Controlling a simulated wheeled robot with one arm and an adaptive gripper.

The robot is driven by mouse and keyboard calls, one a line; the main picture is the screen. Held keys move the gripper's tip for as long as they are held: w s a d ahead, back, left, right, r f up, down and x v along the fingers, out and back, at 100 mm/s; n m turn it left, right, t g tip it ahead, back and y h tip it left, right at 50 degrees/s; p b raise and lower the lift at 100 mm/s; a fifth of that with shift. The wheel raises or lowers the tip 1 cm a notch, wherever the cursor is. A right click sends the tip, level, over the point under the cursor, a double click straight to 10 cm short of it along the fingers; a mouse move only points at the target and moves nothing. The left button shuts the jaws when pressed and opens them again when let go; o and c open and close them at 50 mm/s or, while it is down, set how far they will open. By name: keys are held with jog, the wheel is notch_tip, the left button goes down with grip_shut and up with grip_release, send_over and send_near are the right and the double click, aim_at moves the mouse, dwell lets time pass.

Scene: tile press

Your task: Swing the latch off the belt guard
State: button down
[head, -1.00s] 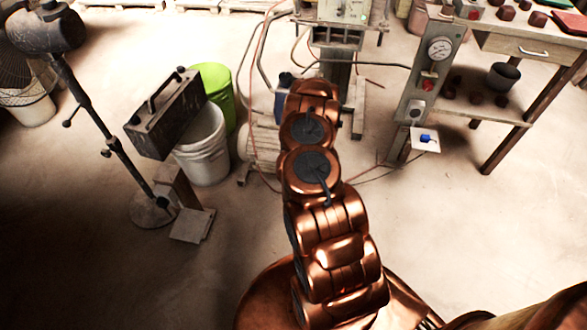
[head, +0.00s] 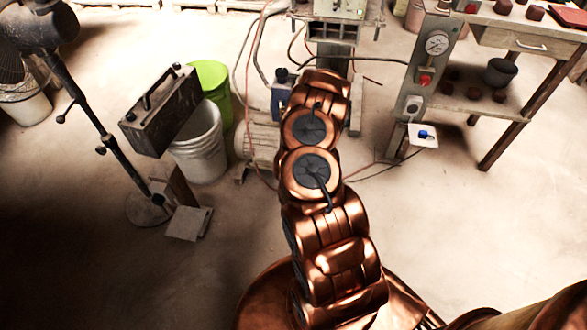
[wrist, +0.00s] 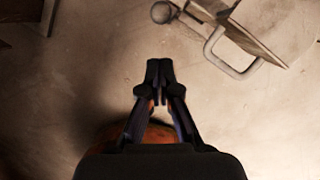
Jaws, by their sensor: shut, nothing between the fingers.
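My gripper (wrist: 160,75) is shut and empty in the wrist view, its fingertips together above bare floor. A pale panel (wrist: 275,22) with a looped metal handle (wrist: 228,58) lies at the upper right of that view, apart from the fingertips. A round knob (wrist: 162,12) sits beside it at the top edge. These may be the belt guard and its latch, but I cannot tell for sure. In the head view my arm hides the gripper. A dark box with a bar handle (head: 160,110) stands tilted left of my arm; I cannot tell whether it is the guard.
A white bucket (head: 198,148) and a green bin (head: 212,80) stand behind the dark box. A fan stand (head: 95,125) is at the left. A gauge post (head: 430,75) and a workbench (head: 490,110) are at the right. Floor lies clear at the lower right.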

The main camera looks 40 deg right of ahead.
jog(key=a+p+v, duration=0.1)
jog(key=p+v, duration=0.1)
jog(key=v, duration=0.8)
jog(key=shift+w, duration=0.1)
dwell(0.3)
